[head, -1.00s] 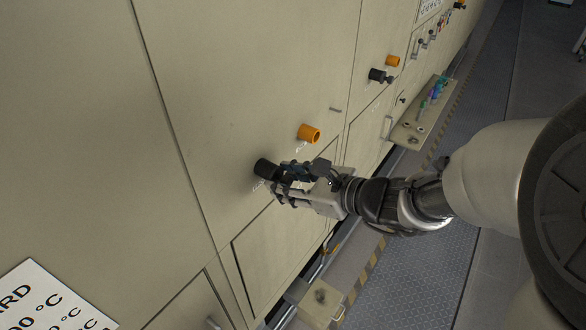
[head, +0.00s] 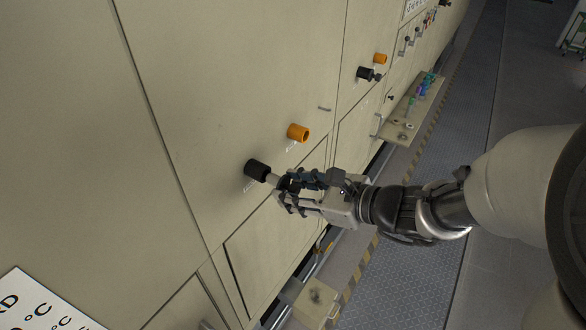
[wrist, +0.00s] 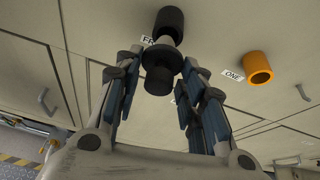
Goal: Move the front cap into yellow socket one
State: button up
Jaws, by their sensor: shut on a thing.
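The front cap (wrist: 158,78) has a black knob and a pale grey shaft. My gripper (head: 288,187) is shut on its knob; in the wrist view the knob sits between the fingers (wrist: 157,72). The grey shaft (head: 272,178) shows between the gripper and the black front socket (head: 256,169). I cannot tell whether the shaft's tip is still inside the socket. The black socket also shows at the top of the wrist view (wrist: 169,24). Yellow socket one (head: 298,132) is empty, right of and above the black socket; it also shows in the wrist view (wrist: 257,68), beside the label "ONE".
The beige furnace wall (head: 220,80) fills the left. Farther along it are another yellow socket (head: 380,59) and a black socket with a cap (head: 365,73). A shelf with small coloured items (head: 402,130) juts out at right. A small handle (head: 324,108) lies near socket one.

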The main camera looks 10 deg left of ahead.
jog(key=shift+s+d, duration=0.2)
jog(key=shift+d, duration=0.15)
jog(key=shift+d, duration=0.1)
jog(key=s+d, duration=0.1)
jog(key=d, duration=0.2)
jog(key=s+d, duration=0.1)
jog(key=d, duration=0.2)
jog(key=s+d, duration=0.1)
jog(key=d, duration=0.2)
jog(key=shift+s+p, duration=0.35)
jog(key=shift+s, duration=0.05)
